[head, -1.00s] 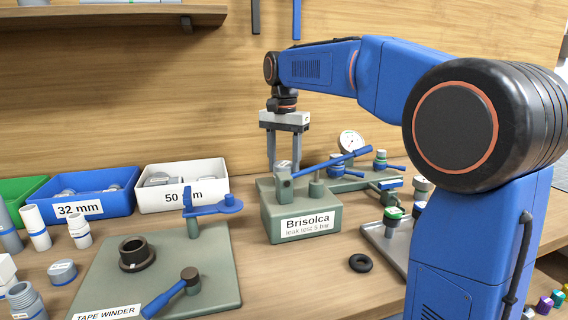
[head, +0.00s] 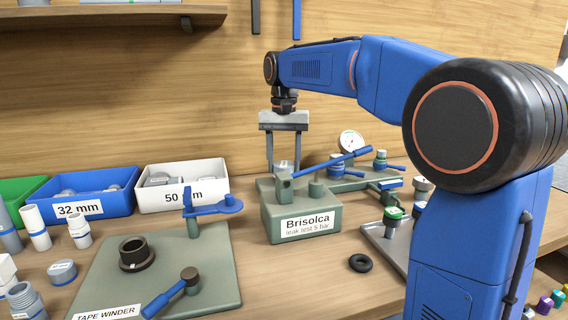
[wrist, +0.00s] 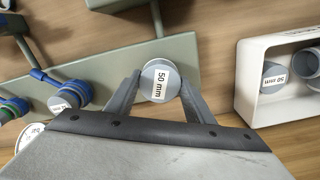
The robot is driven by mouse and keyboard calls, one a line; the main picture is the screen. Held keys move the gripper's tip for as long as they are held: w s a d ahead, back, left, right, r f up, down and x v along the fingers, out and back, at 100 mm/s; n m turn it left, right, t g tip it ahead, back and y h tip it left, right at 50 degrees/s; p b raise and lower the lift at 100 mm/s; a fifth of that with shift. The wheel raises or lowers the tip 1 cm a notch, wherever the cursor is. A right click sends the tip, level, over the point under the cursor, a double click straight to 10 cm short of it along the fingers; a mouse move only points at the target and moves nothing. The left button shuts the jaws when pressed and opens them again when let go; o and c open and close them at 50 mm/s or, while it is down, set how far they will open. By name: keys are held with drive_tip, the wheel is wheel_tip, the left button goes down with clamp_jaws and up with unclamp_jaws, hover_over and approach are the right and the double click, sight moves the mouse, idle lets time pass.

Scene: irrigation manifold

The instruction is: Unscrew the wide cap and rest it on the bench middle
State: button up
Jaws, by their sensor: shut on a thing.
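The wide cap (wrist: 160,80) is a round grey cap with a white "50 mm" label on its top, seen from above in the wrist view. My gripper (head: 284,167) points straight down behind the lever of the green Brisolca test rig (head: 300,222), with its two fingers on either side of the cap. The fingers are shut on it. The bench (head: 300,275) is bare wood in front of the rig.
A blue-handled lever (head: 335,160) and a pressure gauge (head: 351,142) stand close to my gripper. White "50 mm" (head: 183,203) and blue "32 mm" (head: 80,208) bins stand left. A tape winder plate (head: 210,255), black ring (head: 360,263) and metal tray (head: 376,236) flank the bare wood.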

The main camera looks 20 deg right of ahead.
drive_tip(key=n, duration=0.4)
drive_tip(key=shift+n, duration=0.3)
drive_tip(key=shift+n, duration=2.3)
drive_tip(key=n, duration=0.4)
drive_tip(key=shift+n, duration=0.3)
